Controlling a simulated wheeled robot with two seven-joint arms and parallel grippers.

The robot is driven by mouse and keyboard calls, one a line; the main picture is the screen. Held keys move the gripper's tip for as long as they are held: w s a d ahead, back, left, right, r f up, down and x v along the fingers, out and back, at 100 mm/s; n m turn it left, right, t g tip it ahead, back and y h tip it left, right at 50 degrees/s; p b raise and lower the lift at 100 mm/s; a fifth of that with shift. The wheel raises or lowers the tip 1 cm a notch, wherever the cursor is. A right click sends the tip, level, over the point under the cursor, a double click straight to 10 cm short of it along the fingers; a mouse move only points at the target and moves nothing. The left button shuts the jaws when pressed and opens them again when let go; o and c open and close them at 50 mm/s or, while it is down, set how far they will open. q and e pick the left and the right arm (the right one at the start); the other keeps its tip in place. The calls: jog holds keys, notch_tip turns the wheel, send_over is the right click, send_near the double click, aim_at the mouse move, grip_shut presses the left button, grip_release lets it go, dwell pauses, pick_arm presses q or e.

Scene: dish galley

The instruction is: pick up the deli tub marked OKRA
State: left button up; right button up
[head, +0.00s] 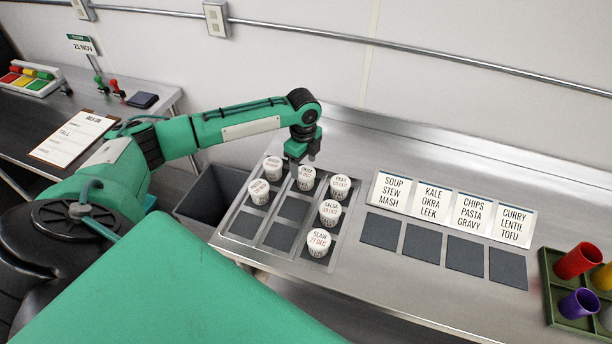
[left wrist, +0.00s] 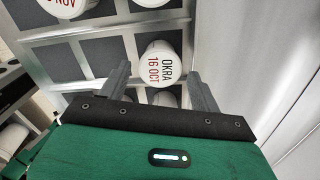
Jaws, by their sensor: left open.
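The deli tub marked OKRA 16 OCT (left wrist: 160,62) is white with a round lid and stands upright in the left wrist view. In the head view it appears to be the tub (head: 306,178) in the back row of the rack. My left gripper (head: 303,158) is over that tub, pointing down. In the left wrist view its two fingers (left wrist: 158,76) are apart, one on each side of the tub's outline, with nothing clamped. I cannot tell how far above the lid the fingertips are. My right gripper is not in view.
Other white tubs stand close by in the rack (head: 272,236), including PEAS (head: 341,186), SALSA (head: 330,212) and SLAW (head: 318,242). Label cards (head: 392,188) and empty dark pads (head: 381,231) lie to the right. A cup tray (head: 547,285) is far right. A wall runs behind.

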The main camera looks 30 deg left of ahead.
aim_at(306, 173)
pick_arm(q)
jog(key=shift+d+f+p, duration=0.3)
jog(key=shift+f+p, duration=0.5)
notch_tip(306, 173, down, 3)
jog(key=shift+w+f+p, duration=0.1)
jog(key=shift+p, duration=0.35)
jog(key=shift+f, duration=0.1)
jog(key=c, duration=0.8)
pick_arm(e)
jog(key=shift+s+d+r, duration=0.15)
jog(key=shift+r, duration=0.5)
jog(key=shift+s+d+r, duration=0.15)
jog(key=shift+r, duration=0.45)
